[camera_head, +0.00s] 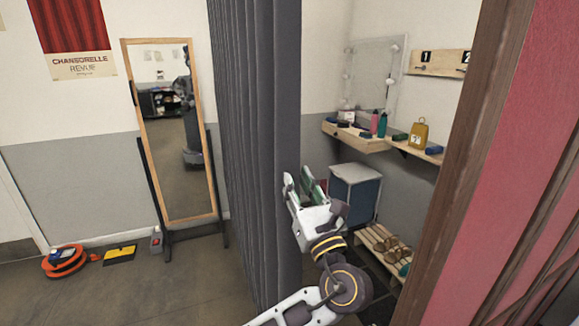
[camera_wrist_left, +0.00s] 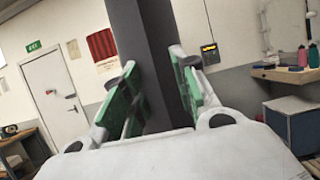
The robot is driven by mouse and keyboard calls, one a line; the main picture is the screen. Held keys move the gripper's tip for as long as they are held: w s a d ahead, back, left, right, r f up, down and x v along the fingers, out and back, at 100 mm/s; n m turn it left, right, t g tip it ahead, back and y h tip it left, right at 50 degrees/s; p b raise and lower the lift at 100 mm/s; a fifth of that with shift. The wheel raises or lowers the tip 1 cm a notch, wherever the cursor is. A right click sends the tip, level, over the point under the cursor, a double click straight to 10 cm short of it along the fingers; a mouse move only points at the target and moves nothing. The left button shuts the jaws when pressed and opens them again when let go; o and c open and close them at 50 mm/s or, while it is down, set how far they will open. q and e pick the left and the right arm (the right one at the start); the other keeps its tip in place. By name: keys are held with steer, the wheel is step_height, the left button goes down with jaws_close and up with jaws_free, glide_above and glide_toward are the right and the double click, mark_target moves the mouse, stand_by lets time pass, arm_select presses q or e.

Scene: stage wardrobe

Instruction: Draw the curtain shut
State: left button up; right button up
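The dark grey pleated curtain (camera_head: 250,120) hangs in the middle of the head view, bunched in vertical folds. Its right edge borders the opening to a dressing nook. My left gripper (camera_head: 305,183) is at that edge, about mid-height in the picture. Its two green-padded fingers are apart. In the left wrist view, the curtain's edge (camera_wrist_left: 150,50) shows as a dark upright strip beyond and between the fingers of my left gripper (camera_wrist_left: 158,95). I cannot tell whether either finger touches the cloth. My right gripper is not in view.
A wooden post (camera_head: 475,150) and red wall stand at the right. Inside the nook are a shelf (camera_head: 360,141) with bottles, a dark cabinet (camera_head: 355,190) and a slatted shoe rack (camera_head: 378,243). A standing mirror (camera_head: 175,150) and an orange cable reel (camera_head: 65,261) are left of the curtain.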

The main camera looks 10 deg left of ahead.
mark_target(289, 166)
arm_select(q)
steer(key=shift+p+x, duration=0.4)
steer(key=shift+x, duration=2.2)
jaws_close()
